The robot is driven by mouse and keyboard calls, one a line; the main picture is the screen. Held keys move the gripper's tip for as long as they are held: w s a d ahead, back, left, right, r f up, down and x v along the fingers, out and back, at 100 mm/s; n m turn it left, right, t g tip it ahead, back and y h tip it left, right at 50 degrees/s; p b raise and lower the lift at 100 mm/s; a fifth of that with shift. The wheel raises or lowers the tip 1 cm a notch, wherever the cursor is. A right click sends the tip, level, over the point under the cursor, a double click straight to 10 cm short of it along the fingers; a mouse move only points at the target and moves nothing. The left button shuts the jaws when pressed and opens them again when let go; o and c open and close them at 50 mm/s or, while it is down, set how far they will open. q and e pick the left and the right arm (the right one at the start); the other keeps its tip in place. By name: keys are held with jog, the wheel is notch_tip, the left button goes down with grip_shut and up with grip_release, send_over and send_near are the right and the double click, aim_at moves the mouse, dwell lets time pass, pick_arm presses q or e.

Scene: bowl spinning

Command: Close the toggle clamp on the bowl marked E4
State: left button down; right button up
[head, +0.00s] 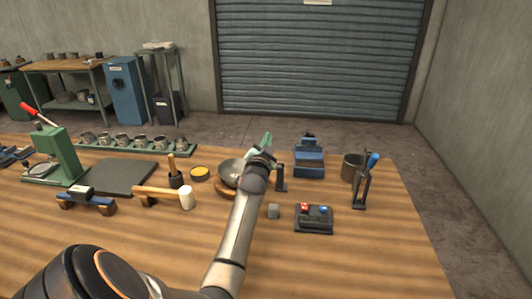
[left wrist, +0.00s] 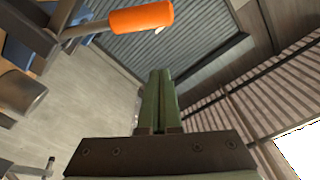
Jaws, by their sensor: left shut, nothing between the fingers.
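No E4 mark is readable. My left gripper (head: 267,139) is above and just right of the bowl, mostly hidden behind its own wrist. Its green fingers are shut and empty in the left wrist view (left wrist: 160,75). An orange handle (left wrist: 142,18) on a metal lever shows at the upper left there, apart from the fingers; it looks like the clamp handle. In the head view the clamp is hidden by my arm. My right gripper is not in view.
A dark upright post (head: 281,180) stands close right of my wrist. Farther right are a blue block (head: 309,160), a button box (head: 314,218) and a blue-handled stand (head: 361,185). A mallet (head: 165,194) and yellow tin (head: 200,173) lie left. The front right table is clear.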

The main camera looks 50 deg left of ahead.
pick_arm(q)
jog(key=b+v, duration=0.1)
jog(key=v, duration=0.9)
jog(key=shift+f, duration=0.15)
dwell(0.5)
